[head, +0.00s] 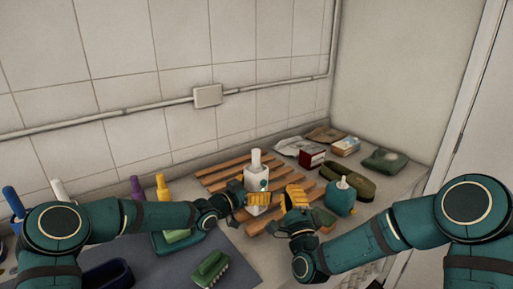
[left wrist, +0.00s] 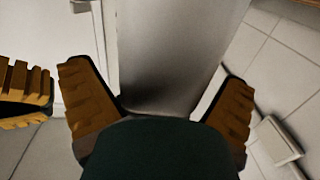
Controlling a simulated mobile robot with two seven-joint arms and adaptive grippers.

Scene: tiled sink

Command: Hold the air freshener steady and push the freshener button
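The air freshener (head: 256,160), a white bottle with a narrow upright top and a small teal spot on its side, stands upright on a wooden slatted rack. My left gripper (head: 256,198) is at its body, with yellow ribbed fingers. In the left wrist view the fingers (left wrist: 160,100) are spread on either side of a pale grey surface (left wrist: 175,50), with narrow gaps beside it. My right gripper (head: 291,198) is just right of the bottle, apart from it, its fingers looking close together. Its ribbed fingers (left wrist: 24,97) also show at the left wrist view's edge. The button cannot be made out.
The wooden rack (head: 215,176) lies under the bottle. A teal pump bottle (head: 340,198) stands right of my right gripper. Behind it are a red box (head: 311,157), an olive case (head: 347,182) and several packets. Purple (head: 137,188) and yellow (head: 161,188) bottles and a green brush (head: 210,268) are left.

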